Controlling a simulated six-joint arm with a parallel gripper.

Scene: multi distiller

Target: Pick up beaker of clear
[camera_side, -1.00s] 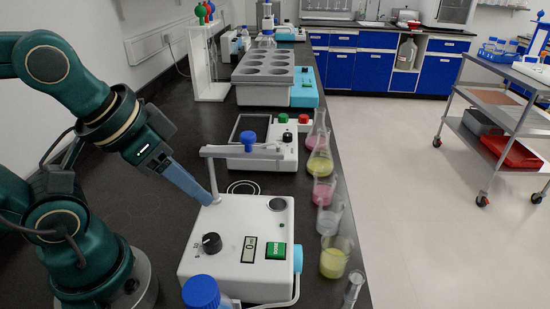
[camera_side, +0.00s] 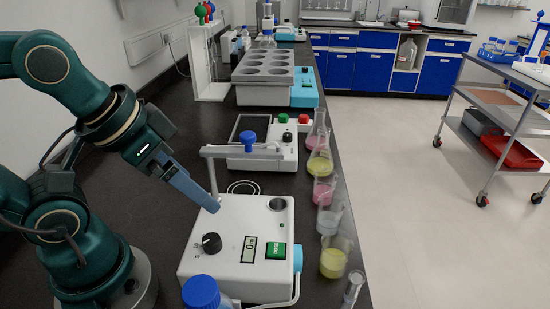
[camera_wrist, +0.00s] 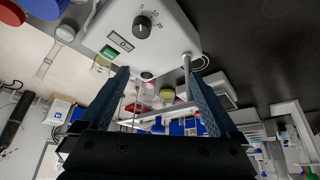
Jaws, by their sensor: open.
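A glass beaker of clear liquid (camera_side: 330,217) stands on the black bench near its right edge in the side view. It is in a row, between a beaker of pink liquid (camera_side: 324,189) behind it and a beaker of yellow liquid (camera_side: 335,258) in front. My gripper (camera_side: 214,206) is above the white hotplate stirrer (camera_side: 238,222), left of the clear beaker and well apart from it. In the wrist view my gripper (camera_wrist: 164,78) shows two dark fingers spread wide with nothing held between them. I cannot pick out the clear beaker in that view.
A flask of yellow liquid (camera_side: 319,163) and a flask of pink liquid (camera_side: 318,130) stand behind the beakers. A grey stand rod (camera_side: 213,175) rises close to my gripper. A blue-capped bottle (camera_side: 201,292) and a small glass vessel (camera_side: 353,287) are in front.

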